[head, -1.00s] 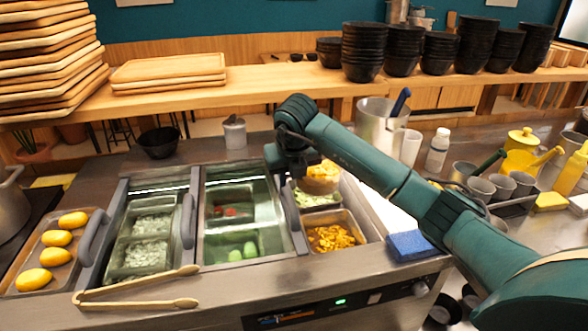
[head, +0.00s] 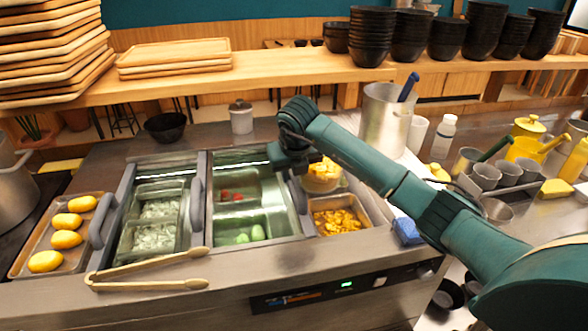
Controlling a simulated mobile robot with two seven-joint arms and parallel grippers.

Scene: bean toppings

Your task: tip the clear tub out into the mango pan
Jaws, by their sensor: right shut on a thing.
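My right gripper (head: 297,165) is shut on the clear tub (head: 322,181), which has yellow-orange pieces inside. It holds the tub over the right end of the topping counter, just behind the mango pan. The tub looks roughly upright; its near side shows and the gripper hides its left edge. The mango pan (head: 353,231) is a metal pan with orange-yellow chunks, at the front right of the counter. The fingertips are partly hidden by the wrist. My left gripper is not in view.
Lidded wells with pans of pale and green toppings (head: 243,222) lie left of the mango pan. Wooden tongs (head: 150,268) lie at the front edge. A blue sponge (head: 406,231) sits right of the pan, partly behind my arm. A tall metal pot (head: 384,120) stands behind.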

